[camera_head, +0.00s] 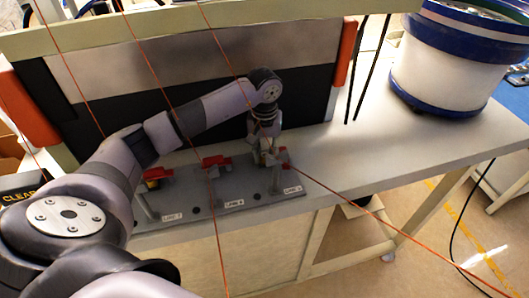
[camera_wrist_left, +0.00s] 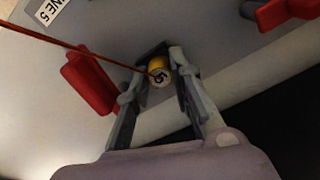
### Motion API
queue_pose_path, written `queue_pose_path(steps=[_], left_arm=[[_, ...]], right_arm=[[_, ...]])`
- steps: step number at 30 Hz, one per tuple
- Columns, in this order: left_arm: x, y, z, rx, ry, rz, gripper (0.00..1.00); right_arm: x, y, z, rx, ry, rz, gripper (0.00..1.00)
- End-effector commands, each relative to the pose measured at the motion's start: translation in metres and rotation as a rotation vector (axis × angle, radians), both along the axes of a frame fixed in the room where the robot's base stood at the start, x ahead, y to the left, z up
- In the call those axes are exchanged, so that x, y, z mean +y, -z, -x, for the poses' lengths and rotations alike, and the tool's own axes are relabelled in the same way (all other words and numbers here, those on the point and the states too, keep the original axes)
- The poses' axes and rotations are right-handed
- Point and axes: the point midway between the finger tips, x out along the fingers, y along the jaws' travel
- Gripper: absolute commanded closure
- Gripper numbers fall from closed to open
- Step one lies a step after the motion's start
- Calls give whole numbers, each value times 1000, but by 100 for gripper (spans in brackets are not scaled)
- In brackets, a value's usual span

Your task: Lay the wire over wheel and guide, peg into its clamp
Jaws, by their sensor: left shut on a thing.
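My left gripper (camera_head: 267,154) is over the right end of a grey fixture board (camera_head: 235,204), by the LINE 5 label (camera_head: 292,190). In the left wrist view its fingers (camera_wrist_left: 160,78) are shut on a yellow peg (camera_wrist_left: 159,74) marked 5. An orange wire (camera_wrist_left: 85,50) runs to the peg from the upper left. In the head view an orange wire (camera_head: 400,235) stretches from the gripper area to the lower right. A red clamp lever (camera_wrist_left: 88,80) is beside the fingers. Whether the peg sits in its clamp, and how the wire lies on wheel and guide, I cannot tell. My right gripper is out of view.
Red clamps at the middle (camera_head: 216,162) and left (camera_head: 158,175) share the board. Several orange wires hang across the view. A dark panel (camera_head: 215,110) stands behind. A white and blue bowl feeder (camera_head: 445,70) stands at the right, with clear bench (camera_head: 365,155) before it.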

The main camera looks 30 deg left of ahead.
Motion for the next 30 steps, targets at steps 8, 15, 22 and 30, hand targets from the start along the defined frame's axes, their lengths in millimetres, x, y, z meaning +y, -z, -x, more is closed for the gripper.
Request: queue_pose_path(steps=[8,15,22,30], left_arm=[[0,0,0,-1,0,0,72],[0,0,0,0,0,0,56],[0,0,0,0,0,0,56],[1,-23,-1,-4,1,-1,56]], right_arm=[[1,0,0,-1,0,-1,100],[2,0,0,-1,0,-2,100],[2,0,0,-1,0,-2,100],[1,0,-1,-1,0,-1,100]])
